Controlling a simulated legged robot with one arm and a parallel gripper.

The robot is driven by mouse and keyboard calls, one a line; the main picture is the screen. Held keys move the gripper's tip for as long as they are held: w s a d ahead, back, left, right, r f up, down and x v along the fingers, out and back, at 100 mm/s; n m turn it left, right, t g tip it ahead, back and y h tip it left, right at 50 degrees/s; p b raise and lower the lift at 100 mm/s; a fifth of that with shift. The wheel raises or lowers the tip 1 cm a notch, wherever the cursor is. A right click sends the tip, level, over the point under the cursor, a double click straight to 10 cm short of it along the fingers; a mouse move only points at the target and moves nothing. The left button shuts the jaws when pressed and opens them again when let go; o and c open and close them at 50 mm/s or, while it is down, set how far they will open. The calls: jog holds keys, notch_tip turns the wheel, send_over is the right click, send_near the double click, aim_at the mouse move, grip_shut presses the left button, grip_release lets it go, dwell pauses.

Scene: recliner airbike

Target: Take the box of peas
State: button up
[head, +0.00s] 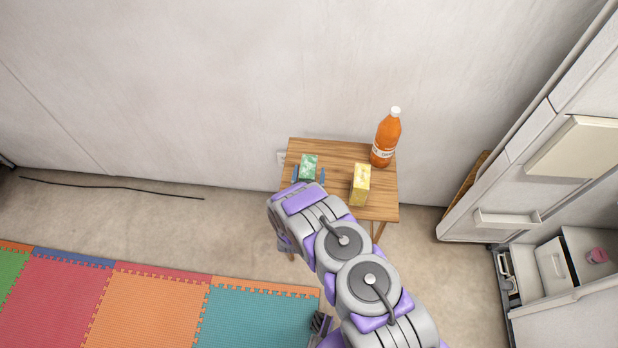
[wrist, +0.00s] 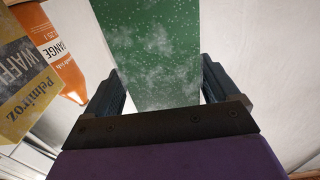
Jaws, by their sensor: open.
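A green box (head: 309,166) with pale specks stands on the small wooden table, near its left end. It is likely the box of peas, but I cannot read a label. In the wrist view the green box (wrist: 150,45) fills the space between and beyond my fingers. My gripper (wrist: 160,78) is open, with one finger on each side of the box. Gaps show beside the box, and I cannot tell whether either finger touches it. In the head view my wrist hides the lower part of the box.
A yellow waffle box (head: 360,184) and an orange bottle (head: 385,139) stand to the right on the wooden table (head: 345,152). A wall is close behind. An open fridge (head: 540,160) is at the right. Foam mats (head: 160,305) lie at the lower left.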

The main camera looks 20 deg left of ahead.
jog(key=shift+w+a+f, duration=0.1)
jog(key=shift+w+a, duration=0.15)
jog(key=shift+w, duration=0.25)
jog(key=shift+w+a, duration=0.25)
jog(key=shift+w, duration=0.25)
jog(key=shift+a, duration=0.3)
jog(key=shift+d, duration=0.35)
jog(key=c, duration=0.6)
jog(key=shift+a, duration=0.15)
jog(key=c, duration=0.7)
